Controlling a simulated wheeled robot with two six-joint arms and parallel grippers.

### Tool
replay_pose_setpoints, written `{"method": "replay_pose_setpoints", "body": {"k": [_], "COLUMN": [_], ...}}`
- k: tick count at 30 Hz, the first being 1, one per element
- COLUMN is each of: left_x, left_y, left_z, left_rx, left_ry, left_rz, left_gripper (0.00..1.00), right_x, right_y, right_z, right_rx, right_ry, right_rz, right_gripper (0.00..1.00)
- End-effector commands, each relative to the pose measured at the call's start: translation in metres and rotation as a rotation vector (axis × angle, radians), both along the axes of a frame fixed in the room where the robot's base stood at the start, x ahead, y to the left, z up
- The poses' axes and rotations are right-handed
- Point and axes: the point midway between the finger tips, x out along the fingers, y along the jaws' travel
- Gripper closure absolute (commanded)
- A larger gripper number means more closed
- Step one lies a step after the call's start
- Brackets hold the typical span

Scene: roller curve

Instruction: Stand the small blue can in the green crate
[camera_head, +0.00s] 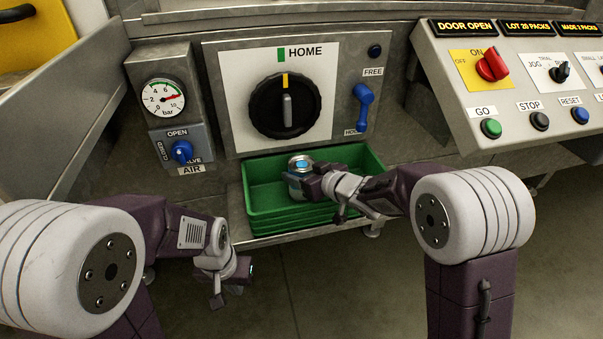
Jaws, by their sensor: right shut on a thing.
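The green crate (262,212) sits on a metal shelf below the dial panel. The small can (299,165), silver with a blue patch on top, is upright over the inside of the crate. My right gripper (308,183) is shut on the can from its right side. The gripper covers part of the can, and I cannot tell whether its base touches the crate floor. My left gripper (232,290) hangs low in front of the shelf on the left, away from the crate. Its fingers are small and I cannot tell whether they are open.
A panel with a large black dial (285,105) and a blue lever (364,105) stands just above the crate. An air gauge (163,98) and blue valve (182,151) are at left. A button console (515,85) juts out at right. Floor in front is clear.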

Motion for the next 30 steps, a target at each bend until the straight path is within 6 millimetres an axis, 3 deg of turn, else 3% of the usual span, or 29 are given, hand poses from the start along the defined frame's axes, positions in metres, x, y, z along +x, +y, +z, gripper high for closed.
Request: {"method": "replay_pose_setpoints", "body": {"k": [1,3,15,30], "left_x": [0.0,0.0,0.0,0.0], "left_y": [0.0,0.0,0.0,0.0], "left_z": [-0.001,0.0,0.005,0.058], "left_rx": [0.0,0.0,0.0,0.0], "left_ry": [0.0,0.0,0.0,0.0], "left_rz": [0.0,0.0,0.0,0.0], "left_gripper": [1.0,1.0,1.0,1.0], "right_x": [0.0,0.0,-0.002,-0.073], "right_y": [0.0,0.0,-0.002,-0.063], "right_z": [-0.001,-0.001,0.006,0.047], "right_rx": [0.0,0.0,0.0,0.0], "right_ry": [0.0,0.0,0.001,0.001], "right_rz": [0.0,0.0,0.0,-0.004], "right_gripper": [0.31,0.14,0.14,0.14]}}
